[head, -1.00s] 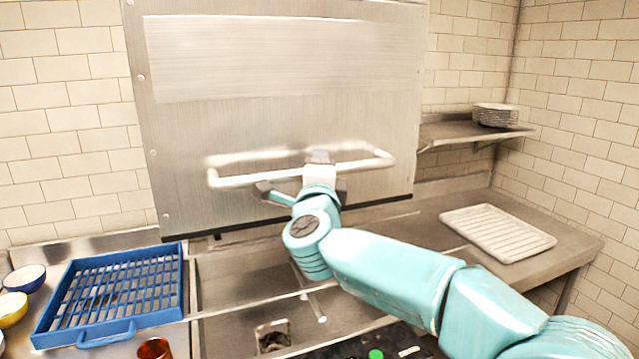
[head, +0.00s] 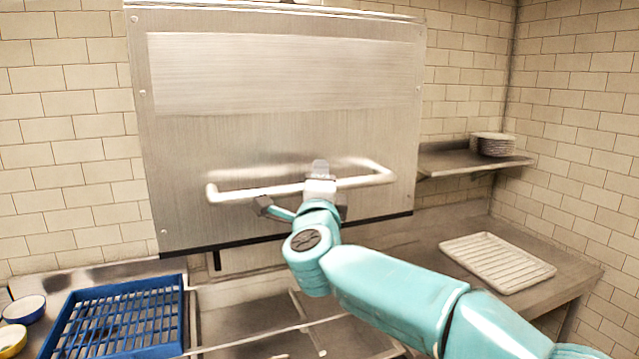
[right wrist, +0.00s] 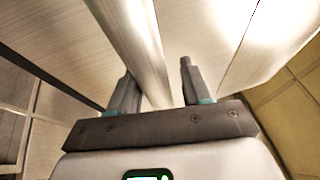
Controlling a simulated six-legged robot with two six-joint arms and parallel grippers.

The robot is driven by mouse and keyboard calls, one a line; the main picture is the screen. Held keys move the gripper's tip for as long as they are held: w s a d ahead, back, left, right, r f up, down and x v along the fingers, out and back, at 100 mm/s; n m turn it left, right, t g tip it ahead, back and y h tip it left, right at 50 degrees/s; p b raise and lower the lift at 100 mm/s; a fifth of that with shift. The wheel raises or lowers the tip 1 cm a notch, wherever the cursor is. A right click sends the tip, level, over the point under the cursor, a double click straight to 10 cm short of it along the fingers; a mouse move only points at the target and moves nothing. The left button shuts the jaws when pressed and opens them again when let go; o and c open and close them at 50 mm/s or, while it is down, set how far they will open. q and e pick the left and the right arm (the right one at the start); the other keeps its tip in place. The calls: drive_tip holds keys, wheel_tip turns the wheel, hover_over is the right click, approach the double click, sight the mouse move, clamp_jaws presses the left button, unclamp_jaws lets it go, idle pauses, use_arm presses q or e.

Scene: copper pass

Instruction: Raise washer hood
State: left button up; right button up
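The washer hood (head: 280,130) is a large brushed-steel panel with a dark lower edge, standing clear above the sink area in the head view. Its white bar handle (head: 240,194) runs across the lower front. My right gripper (head: 303,206) is at the middle of this handle, its fingers spread wide to either side. In the right wrist view, the bar (right wrist: 135,45) passes between the two fingers of the right gripper (right wrist: 157,85). A gap shows between the bar and the right-hand finger. My left gripper is not in view.
A blue rack (head: 68,318) stands left of the sink (head: 245,310), with bowls (head: 22,309) beside it. A white ribbed tray (head: 497,262) lies on the right counter.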

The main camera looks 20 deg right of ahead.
drive_tip(key=shift+s+a+f, duration=0.15)
drive_tip(key=shift+s+f, duration=0.05)
drive_tip(key=shift+s, duration=0.05)
drive_tip(key=b+v, duration=0.6)
drive_tip(key=v, duration=0.9)
drive_tip(key=shift+s, duration=0.35)
drive_tip(key=shift+r, duration=0.1)
drive_tip(key=shift+a, duration=0.1)
